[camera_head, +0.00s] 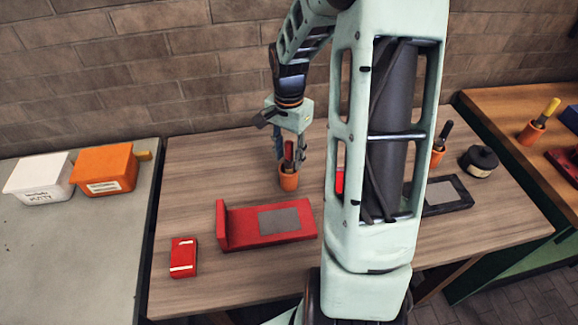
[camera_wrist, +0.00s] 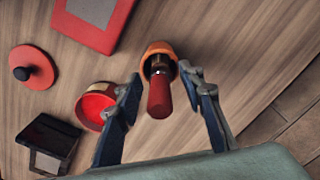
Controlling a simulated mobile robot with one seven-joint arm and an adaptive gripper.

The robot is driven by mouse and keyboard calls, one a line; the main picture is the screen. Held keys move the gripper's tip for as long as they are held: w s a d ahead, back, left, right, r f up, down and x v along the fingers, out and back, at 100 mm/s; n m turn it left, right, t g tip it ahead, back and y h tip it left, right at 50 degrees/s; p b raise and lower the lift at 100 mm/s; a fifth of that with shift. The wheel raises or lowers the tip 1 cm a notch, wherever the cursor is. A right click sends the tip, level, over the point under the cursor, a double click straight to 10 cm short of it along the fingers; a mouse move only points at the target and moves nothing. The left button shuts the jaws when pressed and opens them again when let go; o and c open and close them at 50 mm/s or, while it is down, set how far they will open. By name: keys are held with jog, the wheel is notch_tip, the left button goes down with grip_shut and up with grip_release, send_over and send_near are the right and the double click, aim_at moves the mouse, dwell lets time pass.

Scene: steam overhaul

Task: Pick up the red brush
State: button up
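The red brush (camera_head: 289,151) stands upright in an orange cup (camera_head: 288,180) on the wooden table, handle up. In the wrist view the red brush (camera_wrist: 159,94) points toward the camera out of the orange cup (camera_wrist: 158,50). My gripper (camera_head: 290,150) is above the cup with its fingers on either side of the handle. In the wrist view my gripper (camera_wrist: 162,82) is open, with a gap between each finger and the handle. The brush's lower end is hidden inside the cup.
A red holder with a grey plate (camera_head: 225,225) and a small red box (camera_head: 183,257) lie in front of the cup. A red tin (camera_wrist: 95,105) and red lid (camera_wrist: 35,65) are nearby. Orange (camera_head: 103,168) and white (camera_head: 38,177) tubs stand on the left bench.

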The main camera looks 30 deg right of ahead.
jog(key=shift+c, duration=0.6)
grip_shut()
